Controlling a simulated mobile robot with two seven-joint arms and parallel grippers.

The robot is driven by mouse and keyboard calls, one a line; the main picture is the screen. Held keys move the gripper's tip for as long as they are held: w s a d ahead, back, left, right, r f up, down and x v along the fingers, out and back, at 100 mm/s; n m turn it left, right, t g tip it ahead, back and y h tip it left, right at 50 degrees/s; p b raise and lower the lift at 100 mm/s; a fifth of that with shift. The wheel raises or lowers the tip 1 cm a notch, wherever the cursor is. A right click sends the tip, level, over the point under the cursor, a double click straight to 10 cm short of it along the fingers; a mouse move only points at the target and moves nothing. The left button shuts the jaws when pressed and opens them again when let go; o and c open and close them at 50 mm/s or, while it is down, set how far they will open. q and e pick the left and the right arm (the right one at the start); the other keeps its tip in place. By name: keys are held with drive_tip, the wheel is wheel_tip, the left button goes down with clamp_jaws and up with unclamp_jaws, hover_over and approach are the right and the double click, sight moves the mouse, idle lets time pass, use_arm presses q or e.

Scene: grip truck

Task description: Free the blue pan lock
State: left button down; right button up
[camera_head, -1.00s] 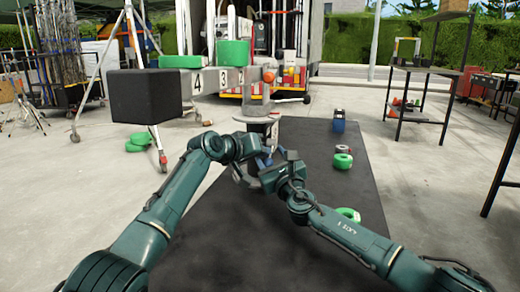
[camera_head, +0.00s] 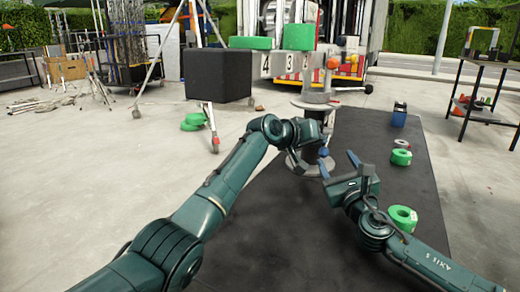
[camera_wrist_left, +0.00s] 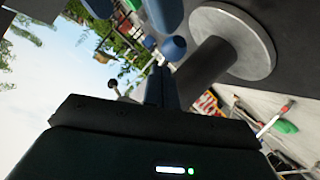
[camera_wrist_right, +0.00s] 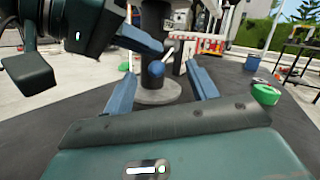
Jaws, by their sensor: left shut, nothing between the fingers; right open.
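The blue pan lock shows as a small blue knob (camera_wrist_right: 157,68) on the dark upright column (camera_wrist_right: 155,30) of the pedestal. It also shows in the head view (camera_head: 324,152) and left wrist view (camera_wrist_left: 173,48). My left gripper (camera_wrist_right: 159,46) is shut and empty, its fingertips close to the knob, just above it in the right wrist view. Whether they touch it I cannot tell. My right gripper (camera_head: 338,163) is open and empty, on the near right of the column, its spread fingers facing the knob.
The pedestal's round grey base (camera_wrist_left: 232,42) stands on a black mat (camera_head: 290,245). Green rings (camera_head: 402,217) and a blue container (camera_head: 399,114) are on the mat's right. A black box (camera_head: 219,75) hangs left of the pedestal. A shelf table (camera_head: 480,90) stands at right.

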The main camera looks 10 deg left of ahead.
drive_tip(key=shift+f, duration=0.35)
